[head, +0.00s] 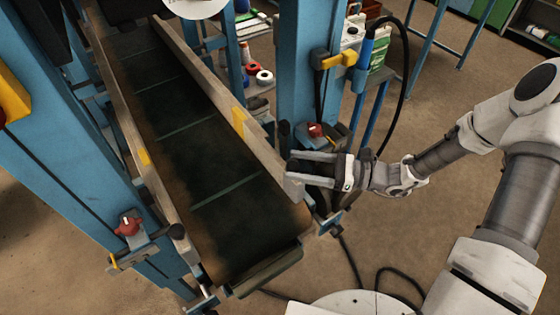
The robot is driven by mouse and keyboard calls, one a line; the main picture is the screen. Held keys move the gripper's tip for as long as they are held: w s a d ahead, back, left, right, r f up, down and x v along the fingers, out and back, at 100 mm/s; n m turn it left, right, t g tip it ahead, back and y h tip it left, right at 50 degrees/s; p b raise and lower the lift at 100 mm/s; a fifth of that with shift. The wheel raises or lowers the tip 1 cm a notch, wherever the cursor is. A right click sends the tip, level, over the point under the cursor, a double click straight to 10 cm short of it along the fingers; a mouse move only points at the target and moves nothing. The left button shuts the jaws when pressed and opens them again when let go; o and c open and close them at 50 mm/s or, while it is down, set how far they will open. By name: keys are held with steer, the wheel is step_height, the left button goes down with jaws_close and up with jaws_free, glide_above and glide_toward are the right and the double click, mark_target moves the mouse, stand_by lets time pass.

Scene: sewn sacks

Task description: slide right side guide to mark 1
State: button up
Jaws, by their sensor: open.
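The right side guide (205,80) is a long greyish rail along the right edge of a dark conveyor belt (205,150). It has a yellow patch (238,121) on its side. A red knob (315,131) and a black handle (284,130) are by the blue post near the guide's front end. My gripper (294,170) is open, beside the guide's front end, just below the red knob in the picture. I cannot tell whether its fingers touch the guide. Mark 1 is not readable, and the bracket under the knob is partly hidden by my gripper.
The left side guide (125,125) has its own yellow patch, red knob (127,225) and black handle (177,232). A blue post (300,60) with a yellow clamp (338,60) and a black hose (405,70) stand behind my gripper. Open floor lies at right.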

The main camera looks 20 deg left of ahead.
steer(key=a, duration=0.5)
steer(key=shift+s, duration=0.2)
jaws_close()
steer(key=shift+d, duration=0.1)
stand_by(1.1)
